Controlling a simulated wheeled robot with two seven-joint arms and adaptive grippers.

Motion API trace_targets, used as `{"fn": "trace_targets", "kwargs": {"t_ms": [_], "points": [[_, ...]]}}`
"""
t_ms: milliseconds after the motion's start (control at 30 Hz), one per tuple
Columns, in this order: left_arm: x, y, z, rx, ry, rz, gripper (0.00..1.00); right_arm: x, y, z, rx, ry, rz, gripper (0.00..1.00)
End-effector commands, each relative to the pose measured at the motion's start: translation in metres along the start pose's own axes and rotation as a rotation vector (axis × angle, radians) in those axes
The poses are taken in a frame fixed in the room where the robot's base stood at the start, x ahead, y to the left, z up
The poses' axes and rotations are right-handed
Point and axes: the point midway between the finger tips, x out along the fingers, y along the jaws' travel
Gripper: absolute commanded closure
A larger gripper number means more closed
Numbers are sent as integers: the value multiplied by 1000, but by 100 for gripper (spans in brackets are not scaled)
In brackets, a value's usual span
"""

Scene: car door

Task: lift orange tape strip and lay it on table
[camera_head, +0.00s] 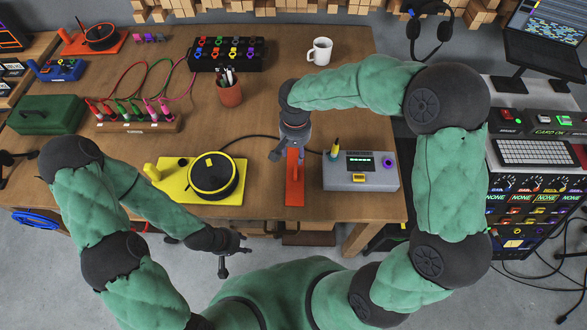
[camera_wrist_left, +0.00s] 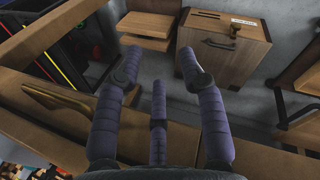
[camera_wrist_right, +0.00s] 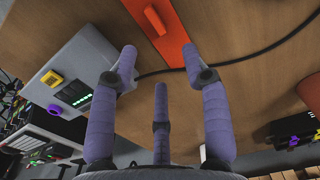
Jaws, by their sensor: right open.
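The orange tape strip (camera_head: 295,185) lies on the wooden table near its front edge, between the yellow device and the grey box. It also shows at the top of the right wrist view (camera_wrist_right: 163,42), with a raised orange piece on it. My right gripper (camera_head: 292,152) is over the strip's far end in the head view and partly hides it. In the right wrist view its fingers (camera_wrist_right: 160,62) are spread, with nothing between them. My left gripper (camera_head: 233,255) is open and empty, in front of the table; the strip is not in its wrist view (camera_wrist_left: 158,65).
A yellow device (camera_head: 177,193) with a black reel stands left of the strip. A grey box (camera_head: 362,182) with a small display stands close on the right. A black cable (camera_wrist_right: 245,55) runs over the table by the strip. A pen cup (camera_head: 229,94) and white mug (camera_head: 320,51) stand farther back.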

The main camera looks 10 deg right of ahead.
Motion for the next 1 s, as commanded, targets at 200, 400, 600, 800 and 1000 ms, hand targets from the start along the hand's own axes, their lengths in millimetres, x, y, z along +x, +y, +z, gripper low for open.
{"fn": "trace_targets", "kwargs": {"t_ms": [200, 400, 600, 800, 1000], "points": [[11, -4, 0, 0, -1, 0, 60, 35, 0, 1, -1, -3, 0, 52], [16, -6, 0, 0, 0, 0, 60, 51, 0, 1, 0, -1, -2, 52], [25, -9, -1, 0, 0, 0, 60, 69, 4, 5, -1, -2, -1, 52], [37, -13, -1, 0, 0, 0, 60, 97, 6, 9, -2, -3, -1, 52], [38, -14, -1, 0, 0, 0, 60, 102, 6, 8, -1, -1, -3, 52]]}}
